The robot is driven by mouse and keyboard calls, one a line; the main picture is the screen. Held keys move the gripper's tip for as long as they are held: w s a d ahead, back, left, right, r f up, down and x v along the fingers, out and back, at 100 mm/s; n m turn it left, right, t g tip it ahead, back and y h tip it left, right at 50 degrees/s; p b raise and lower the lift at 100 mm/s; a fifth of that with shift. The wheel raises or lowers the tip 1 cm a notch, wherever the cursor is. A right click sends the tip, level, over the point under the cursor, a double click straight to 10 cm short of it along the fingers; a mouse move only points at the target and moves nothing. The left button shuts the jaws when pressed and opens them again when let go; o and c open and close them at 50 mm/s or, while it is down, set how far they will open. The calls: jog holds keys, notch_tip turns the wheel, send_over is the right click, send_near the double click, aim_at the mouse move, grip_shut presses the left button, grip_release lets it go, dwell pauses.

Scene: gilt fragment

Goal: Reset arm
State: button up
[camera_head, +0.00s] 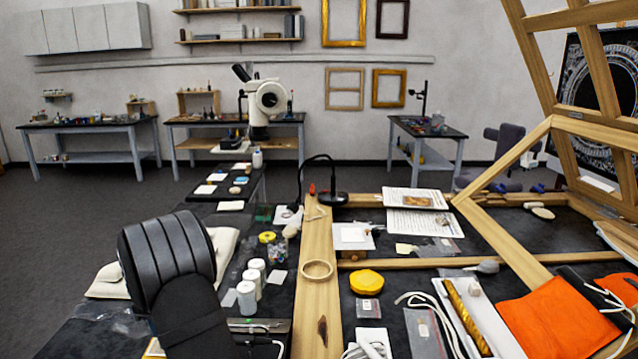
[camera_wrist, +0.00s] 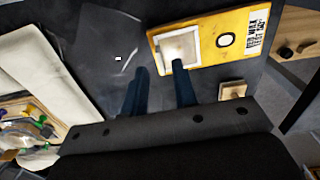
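My arm (camera_head: 168,250) shows in the head view as a black ribbed link at the lower left, over the dark work table. My gripper is hidden behind it there. In the wrist view my gripper (camera_wrist: 160,68) points at the table with its two dark blue fingers apart. The gap between them looks empty. A yellow case (camera_wrist: 212,42) with a pale square window, a black oval and a printed label lies just beyond the fingertips. The right finger overlaps the case's window in the picture; I cannot tell whether they touch.
In the wrist view a clear bag (camera_wrist: 108,45) lies beyond the left finger, and a cream pad (camera_wrist: 32,58) is at the left. In the head view white jars (camera_head: 247,298), a wooden ring (camera_head: 317,269) and a yellow lump (camera_head: 366,282) stand right of my arm.

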notch_tip(320, 180, up, 9)
notch_tip(320, 180, down, 12)
jog(key=shift+f, duration=0.15)
notch_tip(320, 180, up, 11)
send_over(136, 333)
jog(key=f, duration=0.8)
jog(key=shift+d, duration=0.3)
jog(key=f, duration=0.4)
jog(key=shift+a+f, duration=0.25)
jog(key=shift+a, duration=0.05)
notch_tip(136, 333, up, 4)
jog(key=shift+w+r, duration=0.1)
jog(key=shift+r, duration=0.5)
